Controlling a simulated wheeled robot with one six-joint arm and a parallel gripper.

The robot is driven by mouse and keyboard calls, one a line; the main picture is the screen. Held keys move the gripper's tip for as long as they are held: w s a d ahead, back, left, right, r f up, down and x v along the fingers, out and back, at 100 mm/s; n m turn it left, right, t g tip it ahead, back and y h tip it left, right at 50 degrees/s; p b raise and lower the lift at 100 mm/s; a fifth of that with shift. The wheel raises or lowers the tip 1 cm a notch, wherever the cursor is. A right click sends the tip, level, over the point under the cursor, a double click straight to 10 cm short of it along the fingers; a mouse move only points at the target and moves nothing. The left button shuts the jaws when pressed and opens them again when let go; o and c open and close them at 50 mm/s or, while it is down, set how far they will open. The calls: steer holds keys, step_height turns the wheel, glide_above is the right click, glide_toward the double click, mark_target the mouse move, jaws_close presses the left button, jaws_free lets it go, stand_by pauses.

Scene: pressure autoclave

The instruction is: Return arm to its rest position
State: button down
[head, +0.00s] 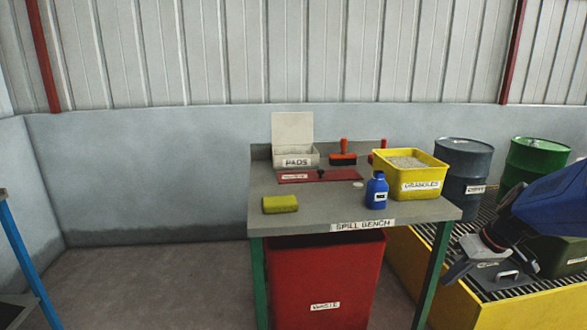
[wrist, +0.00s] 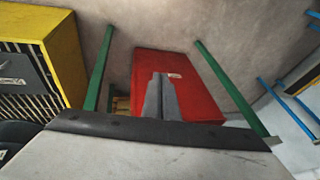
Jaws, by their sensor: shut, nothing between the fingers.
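My gripper (head: 458,272) is at the right in the head view, beside the spill bench's right front leg and over the yellow grated pallet. My blue arm link comes in from the right edge. In the wrist view its two grey fingers (wrist: 160,97) are together, with nothing between them. Beyond them are the red waste bin (wrist: 190,82) and green bench legs. The gripper looks apart from the bench.
Grey (head: 466,165) and green (head: 535,160) drums stand on the yellow pallet (head: 440,285). Floor left of the bench is clear.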

steer(key=s+a+r+m+t+h, duration=0.1)
steer(key=s+a+r+h, duration=0.1)
steer(key=s+a, duration=1.1)
steer(key=s+h, duration=0.1)
steer(key=s, duration=0.3)
steer(key=shift+s+a+r+m, duration=0.25)
steer(key=shift+s+r+m, duration=0.05)
steer(key=shift+m, duration=0.1)
